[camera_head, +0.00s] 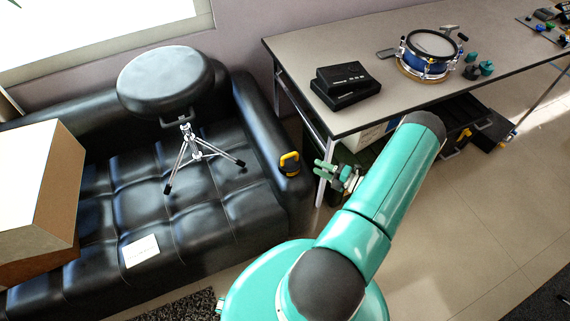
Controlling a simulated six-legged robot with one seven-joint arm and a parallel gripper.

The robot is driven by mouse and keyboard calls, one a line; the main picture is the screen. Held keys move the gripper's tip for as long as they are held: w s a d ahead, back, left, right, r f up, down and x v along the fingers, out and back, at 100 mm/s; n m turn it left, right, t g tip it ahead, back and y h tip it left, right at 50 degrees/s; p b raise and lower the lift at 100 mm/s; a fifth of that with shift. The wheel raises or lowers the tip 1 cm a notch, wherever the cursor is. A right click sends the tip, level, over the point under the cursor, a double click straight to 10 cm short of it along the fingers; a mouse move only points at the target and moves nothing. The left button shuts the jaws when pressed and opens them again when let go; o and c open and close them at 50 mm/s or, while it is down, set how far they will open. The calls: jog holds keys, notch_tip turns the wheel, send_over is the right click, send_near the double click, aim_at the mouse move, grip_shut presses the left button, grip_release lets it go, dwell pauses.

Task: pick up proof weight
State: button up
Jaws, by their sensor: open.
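What looks like the proof weight (290,168) is a small dark body with a yellow looped handle. It stands upright on the front end of the black sofa's right armrest (262,128). My gripper (322,171) is open and empty, just right of the weight in the picture and apart from it. My teal arm reaches up from the bottom and does not cover the weight. How far the gripper is from the weight in depth is hard to tell.
A table (345,118) stands right of the sofa, its leg (322,185) close behind my gripper. It bears black boxes (345,82) and a blue drum (428,56). A drum stool (165,80), a white card (141,251) and a cardboard box (58,195) are on the sofa.

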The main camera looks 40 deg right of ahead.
aim_at(290, 154)
jog(key=x, duration=0.7)
jog(key=shift+w, duration=0.2)
jog(key=x, duration=0.4)
jog(key=shift+w+a, duration=0.25)
jog(key=shift+a, duration=0.2)
jog(key=shift+w+a, duration=0.1)
jog(key=shift+w, duration=0.3)
jog(key=shift+c, duration=0.4)
grip_shut()
